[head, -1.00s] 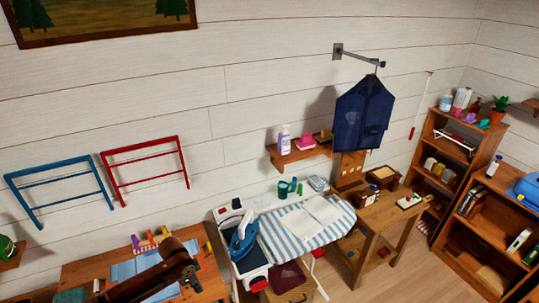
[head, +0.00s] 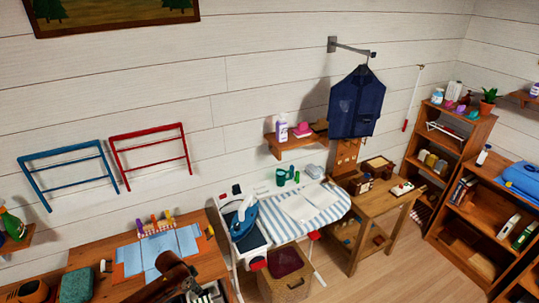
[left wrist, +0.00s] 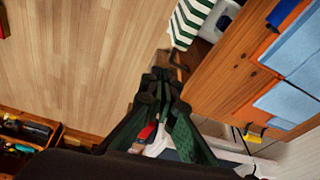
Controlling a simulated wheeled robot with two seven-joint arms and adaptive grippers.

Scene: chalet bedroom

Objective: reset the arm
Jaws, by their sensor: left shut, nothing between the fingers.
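My left arm comes in at the bottom left of the head view. Its gripper (head: 190,281) is low in the picture, over the front part of the wooden table (head: 205,262). In the left wrist view the dark green fingers (left wrist: 160,78) are together at their tips, with nothing held between them. A small red and white thing shows behind the fingers there; I cannot tell what it is. My right gripper is in neither view.
Blue cloths (head: 160,252) lie on the table. Right of it stand a striped ironing board (head: 322,197) with an iron (head: 243,219), a wicker basket (head: 285,280) and a small wooden table (head: 372,205). Shelves (head: 455,180) line the right. Floor (head: 390,275) is clear in front.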

